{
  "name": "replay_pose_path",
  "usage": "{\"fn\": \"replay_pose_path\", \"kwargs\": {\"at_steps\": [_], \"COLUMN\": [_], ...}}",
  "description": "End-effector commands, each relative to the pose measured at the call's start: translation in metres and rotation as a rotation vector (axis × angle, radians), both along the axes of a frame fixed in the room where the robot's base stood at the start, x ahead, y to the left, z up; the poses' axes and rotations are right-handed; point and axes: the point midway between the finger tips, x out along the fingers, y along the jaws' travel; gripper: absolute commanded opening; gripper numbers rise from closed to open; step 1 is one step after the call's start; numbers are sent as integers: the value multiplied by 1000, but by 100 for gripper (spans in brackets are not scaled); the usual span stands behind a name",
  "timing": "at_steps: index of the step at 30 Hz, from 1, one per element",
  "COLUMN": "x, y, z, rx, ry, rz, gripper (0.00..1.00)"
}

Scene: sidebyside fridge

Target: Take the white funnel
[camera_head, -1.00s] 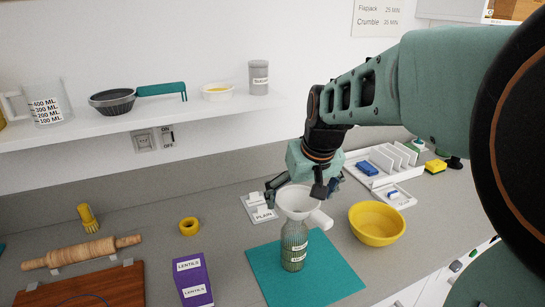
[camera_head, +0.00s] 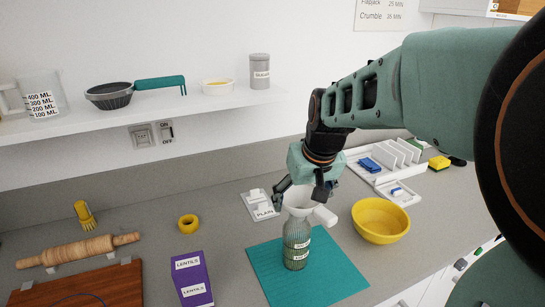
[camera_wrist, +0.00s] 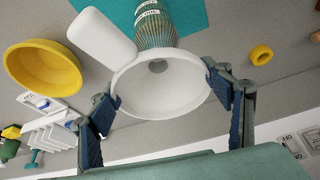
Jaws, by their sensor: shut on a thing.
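The white funnel (camera_head: 301,203) sits at the mouth of a ribbed green glass bottle (camera_head: 296,245) in the head view. Its handle (camera_head: 323,215) points to the right. The bottle stands upright on a teal mat (camera_head: 262,266). My gripper (camera_head: 303,195) is above the bottle, shut on the funnel. In the wrist view my gripper (camera_wrist: 165,92) has one finger on each side of the funnel's wide rim (camera_wrist: 160,85). The bottle (camera_wrist: 155,25) shows behind the funnel there. Whether the funnel's spout is still inside the bottle neck is hidden.
A yellow bowl (camera_head: 380,222) stands just right of the mat. A purple lentils box (camera_head: 191,279) is left of it, with a yellow ring (camera_head: 188,222) behind. A white tray (camera_head: 400,157) is at the right back. A shelf (camera_head: 150,104) runs above the counter.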

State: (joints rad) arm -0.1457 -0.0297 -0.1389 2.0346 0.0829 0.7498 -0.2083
Motion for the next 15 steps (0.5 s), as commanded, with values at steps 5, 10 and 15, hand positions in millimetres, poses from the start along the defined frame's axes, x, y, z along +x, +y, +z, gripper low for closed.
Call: {"fn": "replay_pose_path", "kwargs": {"at_steps": [5,10,15], "x": [0,0,0], "y": [0,0,0], "z": [0,1,6], "rx": [0,0,0], "ry": [0,0,0], "rz": [0,0,0], "gripper": [48,43,43]}}
